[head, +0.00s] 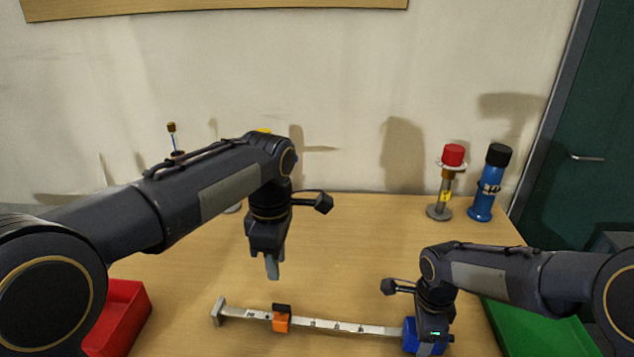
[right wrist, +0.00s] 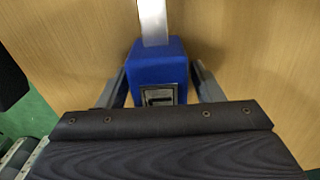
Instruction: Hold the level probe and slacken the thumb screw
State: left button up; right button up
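The level probe is a flat pale metal bar (head: 345,326) lying lengthwise on the table, with a square foot (head: 218,311) at its left end and a blue block (head: 410,335) at its right. An orange slider (head: 281,324) sits on the bar with a black thumb screw (head: 281,308) on it. My left gripper (head: 272,266) points down above and slightly left of the slider, apart from it; one finger shows clearly, the other is hidden. My right gripper (right wrist: 160,80) has a finger on each side of the blue block; whether they press on it is unclear.
A red tray (head: 120,315) is at the left and a green tray (head: 535,325) at the right. A red-capped stand (head: 446,188) and a blue black-capped cylinder (head: 488,185) stand at the back right. The table's middle behind the probe is clear.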

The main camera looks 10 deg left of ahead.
jog(key=shift+o, duration=0.7)
notch_tip(320, 180, up, 12)
pick_arm(q)
jog(key=s+a+m+t+h+p, duration=0.1)
jog(key=s+a+m+h, duration=0.1)
jog(key=s+a+m, duration=0.3)
jog(key=s+a+m+t+h, duration=0.1)
jog(key=s+a+m+h, duration=0.15)
jog(key=s, duration=0.45)
jog(key=s+d+f+m+t, duration=0.1)
jog(key=s+f+m+t, duration=0.2)
jog(key=s+m, duration=0.6)
jog(key=shift+s+d+f+t+y+p, duration=0.15)
jog(key=shift+d+f+t+y+p, duration=0.2)
jog(key=shift+f, duration=0.4)
pick_arm(e)
jog(key=s+d+n+t+y, duration=0.2)
jog(key=s+d+n+t, duration=0.1)
jog(key=s+n, duration=0.5)
jog(key=s+d+r+n+t+y, duration=0.1)
jog(key=s+d+n+t, duration=0.1)
jog(key=s+n, duration=0.6)
jog(key=s+d, duration=0.1)
jog(key=s, duration=0.4)
jog(key=shift+s+t+y, duration=0.15)
jog(key=shift+t+y, duration=0.25)
